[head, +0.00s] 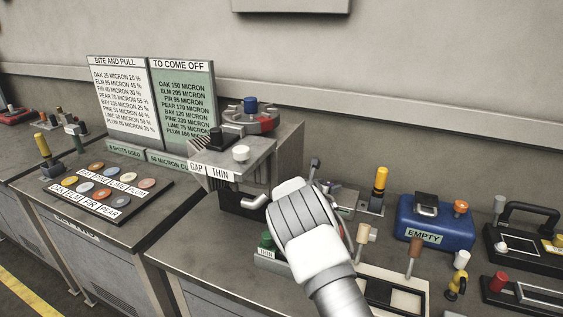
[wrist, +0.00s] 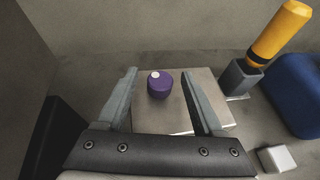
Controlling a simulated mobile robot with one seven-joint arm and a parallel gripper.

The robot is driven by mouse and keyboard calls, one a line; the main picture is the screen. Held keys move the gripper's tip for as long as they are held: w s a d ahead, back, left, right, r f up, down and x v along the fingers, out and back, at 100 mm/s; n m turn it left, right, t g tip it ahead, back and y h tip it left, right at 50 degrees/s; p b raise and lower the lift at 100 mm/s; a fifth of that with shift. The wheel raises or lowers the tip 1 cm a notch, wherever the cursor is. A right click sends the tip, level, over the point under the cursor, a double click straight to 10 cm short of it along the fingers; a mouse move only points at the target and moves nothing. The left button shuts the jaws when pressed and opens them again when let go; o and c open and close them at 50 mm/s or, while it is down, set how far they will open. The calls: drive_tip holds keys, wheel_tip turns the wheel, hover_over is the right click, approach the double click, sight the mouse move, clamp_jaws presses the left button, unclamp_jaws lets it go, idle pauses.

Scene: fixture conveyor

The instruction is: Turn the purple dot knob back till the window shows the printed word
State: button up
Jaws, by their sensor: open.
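The purple knob (wrist: 160,86) with a pale dot on its top stands on a light grey box (wrist: 204,92) in the wrist view. My gripper (wrist: 164,76) is open, with one finger on each side of the knob in the picture and visible gaps to both. I cannot tell how far above the knob the fingertips are.
A yellow-handled tool (head: 380,180) stands in a grey holder to the right, near a blue box (head: 436,224) labelled EMPTY. A grey machine (head: 237,170) labelled GAP and THIN stands left of my gripper. Two printed boards (head: 150,97) stand behind. A cream frame (head: 415,285) lies in front.

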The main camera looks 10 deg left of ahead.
drive_tip(key=shift+s+a+r+m+h+p, duration=0.1)
drive_tip(key=shift+r+m+h+p, duration=0.25)
drive_tip(key=shift+p, duration=1.6)
